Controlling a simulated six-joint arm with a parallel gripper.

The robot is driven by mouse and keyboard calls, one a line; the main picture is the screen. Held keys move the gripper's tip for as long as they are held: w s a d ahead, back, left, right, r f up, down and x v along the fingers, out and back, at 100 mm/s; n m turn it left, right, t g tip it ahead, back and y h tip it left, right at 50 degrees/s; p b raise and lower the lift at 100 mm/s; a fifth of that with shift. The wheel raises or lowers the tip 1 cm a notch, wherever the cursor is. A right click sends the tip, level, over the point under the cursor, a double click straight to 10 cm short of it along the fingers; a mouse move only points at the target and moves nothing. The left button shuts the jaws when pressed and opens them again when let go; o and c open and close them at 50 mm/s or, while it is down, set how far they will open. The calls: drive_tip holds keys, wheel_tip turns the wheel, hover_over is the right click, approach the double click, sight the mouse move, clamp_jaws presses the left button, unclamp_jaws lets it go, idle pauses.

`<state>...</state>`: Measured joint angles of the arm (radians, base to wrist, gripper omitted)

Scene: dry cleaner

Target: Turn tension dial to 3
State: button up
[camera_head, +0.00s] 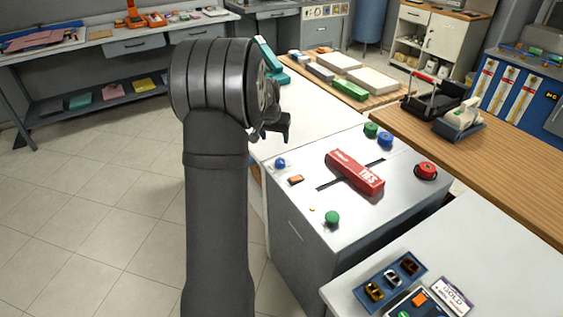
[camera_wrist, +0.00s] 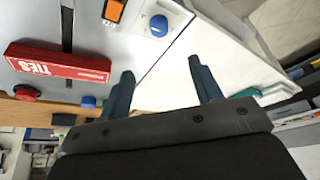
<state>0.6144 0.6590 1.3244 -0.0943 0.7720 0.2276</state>
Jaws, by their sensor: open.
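A grey machine top (camera_head: 300,215) carries several coloured knobs; I cannot tell which is the tension dial, and no scale numbers are readable. A red knob (camera_head: 425,171) on a dark base sits at its right edge and shows in the wrist view (camera_wrist: 26,93). A blue knob (camera_head: 280,164) sits at the left, also in the wrist view (camera_wrist: 158,25). A green knob (camera_head: 332,218) is at the front; another green knob (camera_head: 371,130) and a second blue knob (camera_head: 385,139) are at the back. My gripper (camera_wrist: 160,68) is open and empty, above the white counter beside the machine, touching no knob.
A red box marked TIES (camera_head: 355,174) lies across a dark slot in the machine top. An orange switch (camera_head: 296,180) is near the left blue knob. A wooden counter (camera_head: 470,150) with a black tray stands behind. The white counter (camera_head: 300,105) is mostly clear near my gripper.

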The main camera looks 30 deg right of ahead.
sight(280, 161)
drive_tip(key=x, duration=1.7)
drive_tip(key=c, duration=1)
